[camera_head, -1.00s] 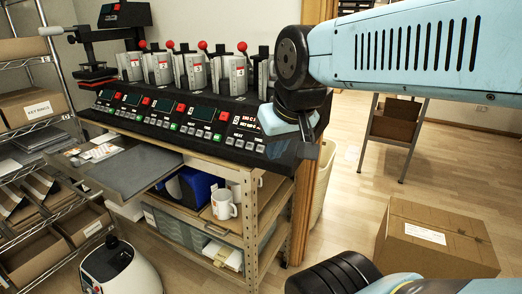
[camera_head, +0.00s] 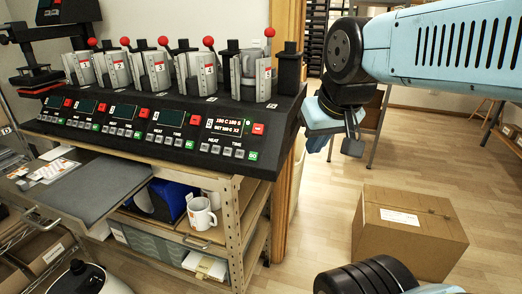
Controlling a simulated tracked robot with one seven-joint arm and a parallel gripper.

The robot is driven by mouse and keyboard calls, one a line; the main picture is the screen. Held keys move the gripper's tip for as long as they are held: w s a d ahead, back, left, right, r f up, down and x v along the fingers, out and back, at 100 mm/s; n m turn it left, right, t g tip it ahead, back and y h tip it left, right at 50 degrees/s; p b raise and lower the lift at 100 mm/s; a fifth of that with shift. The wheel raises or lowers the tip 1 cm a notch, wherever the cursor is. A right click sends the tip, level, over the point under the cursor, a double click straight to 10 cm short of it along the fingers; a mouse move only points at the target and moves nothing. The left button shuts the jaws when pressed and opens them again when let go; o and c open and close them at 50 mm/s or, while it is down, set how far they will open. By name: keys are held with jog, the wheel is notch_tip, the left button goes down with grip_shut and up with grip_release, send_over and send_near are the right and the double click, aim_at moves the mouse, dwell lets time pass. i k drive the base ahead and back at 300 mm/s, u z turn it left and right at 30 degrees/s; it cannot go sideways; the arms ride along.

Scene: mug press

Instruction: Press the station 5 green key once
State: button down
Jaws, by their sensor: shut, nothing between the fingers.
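The mug press (camera_head: 282,128) is a long black console with several stations in a row on a bench. The rightmost station has a lit display (camera_head: 227,122) with a red key (camera_head: 258,128) to its right. The station 5 green key (camera_head: 252,155) is at the lower right corner of this panel, at the end of a row of grey keys. My gripper (camera_head: 352,145) is shut and empty. In the picture it is to the right of the console's right end, apart from the green key. Its fingertips are small and dark here.
Grey press clamps with red-knobbed levers (camera_head: 208,41) stand behind the panels. A grey tray (camera_head: 85,190) juts from the bench front.

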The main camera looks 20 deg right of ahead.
aim_at(253, 156)
jog(key=k, duration=1.9)
jog(key=u, duration=0.65)
jog(key=i, duration=1)
